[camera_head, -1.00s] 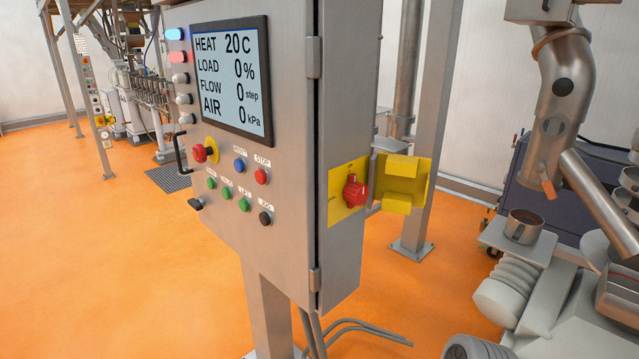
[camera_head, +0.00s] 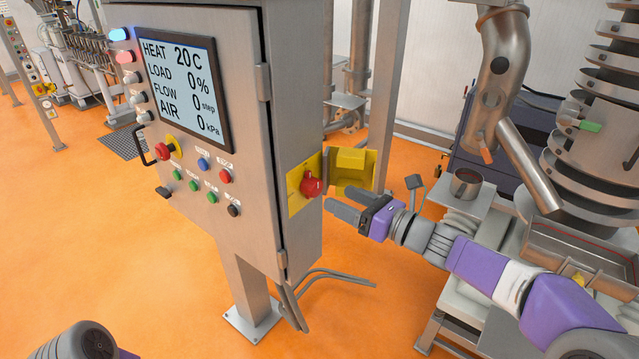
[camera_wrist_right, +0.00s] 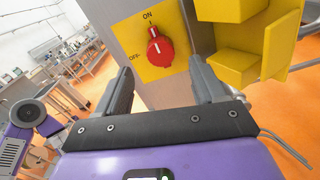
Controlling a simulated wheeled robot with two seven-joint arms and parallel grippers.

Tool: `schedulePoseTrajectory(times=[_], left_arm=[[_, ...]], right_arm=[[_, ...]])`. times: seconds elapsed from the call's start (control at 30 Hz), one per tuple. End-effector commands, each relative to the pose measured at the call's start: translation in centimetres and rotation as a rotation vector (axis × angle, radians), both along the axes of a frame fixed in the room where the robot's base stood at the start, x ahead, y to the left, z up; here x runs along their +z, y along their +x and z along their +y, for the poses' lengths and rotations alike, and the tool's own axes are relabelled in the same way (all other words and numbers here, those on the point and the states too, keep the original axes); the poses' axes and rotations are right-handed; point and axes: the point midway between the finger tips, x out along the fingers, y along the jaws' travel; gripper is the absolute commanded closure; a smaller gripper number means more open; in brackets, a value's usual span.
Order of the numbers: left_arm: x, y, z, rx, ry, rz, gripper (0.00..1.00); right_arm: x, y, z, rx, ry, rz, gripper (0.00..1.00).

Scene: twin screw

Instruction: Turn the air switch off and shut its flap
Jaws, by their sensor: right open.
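The air switch is a red knob (camera_head: 311,184) on a yellow plate (camera_head: 294,203) on the cabinet's right side. In the right wrist view the knob (camera_wrist_right: 160,50) has ON above it and OFF at its lower left; its white mark appears to point toward ON. The yellow flap (camera_head: 351,160) stands open to the right of the plate, and also shows in the right wrist view (camera_wrist_right: 283,45). My right gripper (camera_head: 331,207) is open and empty, just in front of and below the knob, apart from it. My left gripper is not in view.
The grey control cabinet (camera_head: 262,215) stands on a post, with a screen (camera_head: 184,92) reading AIR 0 kPa. Cables (camera_head: 325,278) hang below it. A metal cup (camera_head: 466,184) and machine parts stand at the right. Orange floor is free at the left.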

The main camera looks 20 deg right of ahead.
Motion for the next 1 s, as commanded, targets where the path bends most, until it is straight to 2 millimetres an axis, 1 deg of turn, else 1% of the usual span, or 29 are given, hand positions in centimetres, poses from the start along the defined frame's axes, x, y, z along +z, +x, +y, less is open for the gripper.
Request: schedulePoseTrajectory(times=[0.3, 0.4, 0.57, 0.8, 0.87, 1.0], left_arm=[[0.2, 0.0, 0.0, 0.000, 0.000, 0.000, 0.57], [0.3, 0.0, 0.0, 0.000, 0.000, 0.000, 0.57], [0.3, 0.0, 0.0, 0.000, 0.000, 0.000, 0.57], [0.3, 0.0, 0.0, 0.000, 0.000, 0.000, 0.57], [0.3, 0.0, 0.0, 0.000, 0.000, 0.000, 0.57], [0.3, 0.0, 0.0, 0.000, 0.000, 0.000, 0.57]], right_arm=[[-0.2, 3.8, 3.1, 0.005, 0.000, 0.003, 0.31], [-0.1, 4.8, 3.8, 0.004, -0.001, 0.001, 0.31], [-0.1, 5.5, 4.4, 0.003, -0.002, 0.001, 0.31], [-0.2, 5.5, 4.4, 0.002, -0.002, 0.002, 0.31], [-0.2, 5.5, 4.4, 0.002, -0.002, 0.002, 0.38], [-0.2, 5.5, 4.4, 0.002, -0.003, 0.002, 0.60]])
